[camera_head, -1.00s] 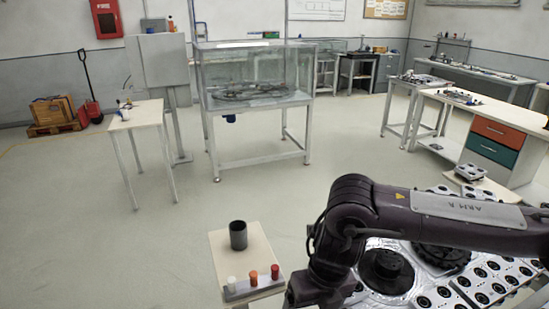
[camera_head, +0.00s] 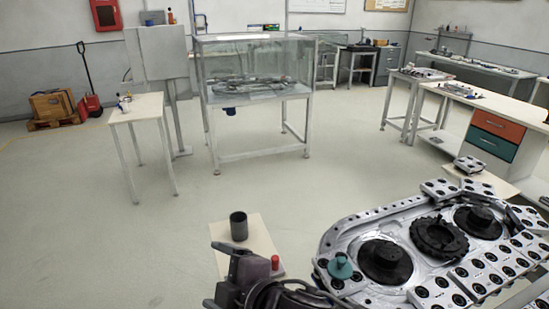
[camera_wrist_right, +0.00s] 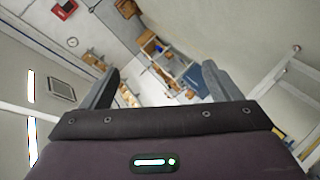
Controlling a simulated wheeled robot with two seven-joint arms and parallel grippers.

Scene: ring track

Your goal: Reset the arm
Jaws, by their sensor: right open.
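My right arm (camera_head: 270,292) is low at the bottom centre of the head view, folded in front of the small stand. Its gripper shows at the arm's upper left end, partly foreshortened. In the right wrist view my right gripper (camera_wrist_right: 160,78) has its two grey fingers wide apart, with nothing between them. The wrist camera looks out across the tilted room. My left gripper is in neither view.
A small stand (camera_head: 262,235) bears a dark cup (camera_head: 239,226) and a red peg (camera_head: 275,262), close behind my right arm. The silver ring track (camera_head: 345,232) with black discs and a teal knob (camera_head: 340,267) lies at right.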

